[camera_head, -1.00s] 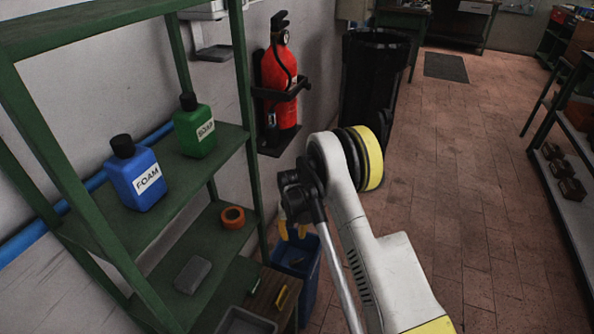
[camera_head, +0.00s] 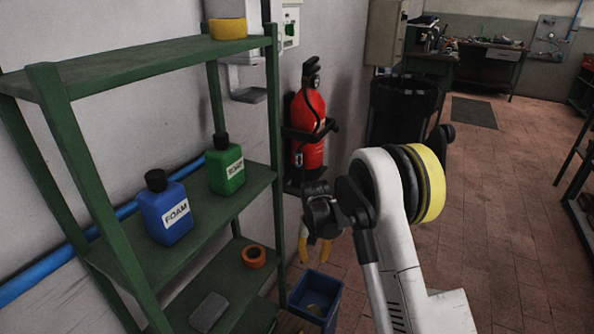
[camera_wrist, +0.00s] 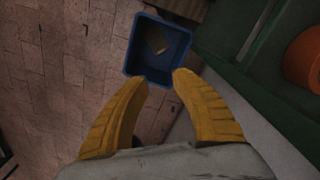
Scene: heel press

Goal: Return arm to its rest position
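My gripper (camera_head: 315,250) hangs above the blue bin, in front of the wall and to the right of the green shelf. In the wrist view its two yellow fingers (camera_wrist: 158,80) stand wide apart with nothing between them. The blue bin (camera_head: 318,300) stands on the floor below; in the wrist view its rim (camera_wrist: 127,55) lies beyond the fingertips. A small tan block (camera_wrist: 156,40) lies inside the bin. My arm is bent, its elbow joint to the right of the gripper.
The green shelf (camera_head: 165,60) on the left holds a blue FOAM bottle (camera_head: 166,210), a green bottle (camera_head: 226,168), an orange ring (camera_head: 254,256) and a grey block (camera_head: 208,312). A red fire extinguisher (camera_head: 309,135) hangs on the wall. Floor at right is clear.

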